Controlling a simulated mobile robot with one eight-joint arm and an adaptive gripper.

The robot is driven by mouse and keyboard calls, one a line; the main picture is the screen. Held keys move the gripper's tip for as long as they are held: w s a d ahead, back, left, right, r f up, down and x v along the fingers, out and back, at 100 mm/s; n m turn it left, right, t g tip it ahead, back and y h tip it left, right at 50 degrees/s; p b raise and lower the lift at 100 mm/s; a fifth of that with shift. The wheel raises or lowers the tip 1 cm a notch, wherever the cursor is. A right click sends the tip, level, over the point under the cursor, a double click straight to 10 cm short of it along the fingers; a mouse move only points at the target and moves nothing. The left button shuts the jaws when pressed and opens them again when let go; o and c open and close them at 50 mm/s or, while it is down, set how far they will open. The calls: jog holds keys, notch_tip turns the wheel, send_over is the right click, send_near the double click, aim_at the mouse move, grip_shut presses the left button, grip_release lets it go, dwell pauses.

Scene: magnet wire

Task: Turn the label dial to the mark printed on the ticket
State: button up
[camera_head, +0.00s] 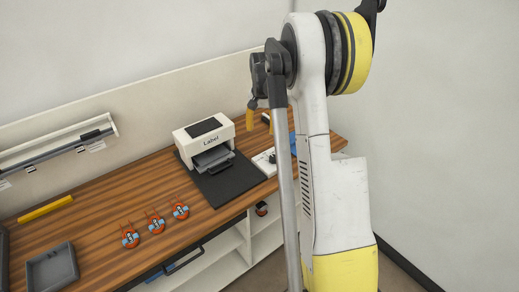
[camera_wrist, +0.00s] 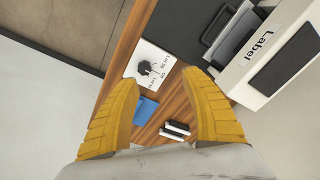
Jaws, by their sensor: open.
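The label dial is a black knob (camera_wrist: 144,69) on a white plate (camera_wrist: 165,60) with printed marks around it. In the head view the plate (camera_head: 262,165) lies right of the printer, partly hidden by my arm. My gripper (camera_wrist: 160,95) is open and empty, its yellow fingers apart above the bench, with the dial beyond the fingertips. In the head view one yellow finger (camera_head: 250,119) shows beside my arm. The white label printer (camera_head: 208,137) stands on a dark mat. I cannot make out a ticket or its mark; the dial's marks are too small to read surely.
A blue block (camera_wrist: 146,110) and black-and-white items (camera_wrist: 174,131) lie near the dial plate. Several orange-and-blue rolls (camera_head: 154,222), a grey tray (camera_head: 53,270) and a yellow bar (camera_head: 46,208) are on the wooden bench. A wall rail (camera_head: 60,150) is at left.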

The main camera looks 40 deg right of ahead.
jog(key=m, duration=0.2)
send_over(274, 157)
notch_tip(274, 157, down, 8)
jog(key=shift+g, duration=0.4)
notch_tip(274, 157, down, 10)
jog(key=b, duration=0.4)
jog(key=shift+w+f, duration=0.1)
jog(key=shift+f, duration=0.1)
jog(key=c, duration=1.2)
